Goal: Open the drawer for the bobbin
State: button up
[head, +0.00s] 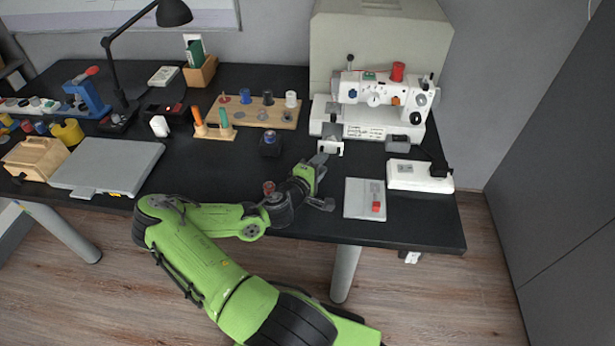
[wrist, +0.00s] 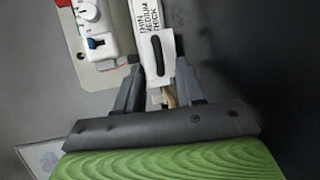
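The white sewing machine (head: 375,105) stands at the back right of the black table. A narrow drawer (head: 331,147) with a white front and grey inside sticks out of the left part of its base towards me. In the wrist view, the drawer front (wrist: 157,62) has a dark slot, with a "THIN MEDIUM THICK" label behind it. My gripper (head: 323,182) is open just in front of the drawer, and its fingers look empty. In the wrist view, my gripper (wrist: 158,92) has its fingers spread, with the drawer front showing beyond and between them. I cannot make out a loose bobbin for certain.
A grey-white board with a red block (head: 365,199) lies right of my gripper. A white foot pedal (head: 418,176) lies behind it. A small dark pot (head: 269,146) and a wooden spool rack (head: 259,113) stand to the left. The table's front edge is close below my arm.

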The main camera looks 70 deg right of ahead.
jog(key=p+v, duration=0.1)
jog(key=v, duration=0.6)
jog(key=p+v, duration=0.1)
jog(key=v, duration=0.3)
jog(key=shift+w+r+p, duration=0.1)
jog(key=shift+r+p, duration=0.2)
jog(key=shift+r, duration=0.05)
jog(key=shift+a+p, duration=0.35)
jog(key=shift+p, duration=0.1)
jog(key=shift+a+f, duration=0.15)
jog(key=shift+a, duration=0.1)
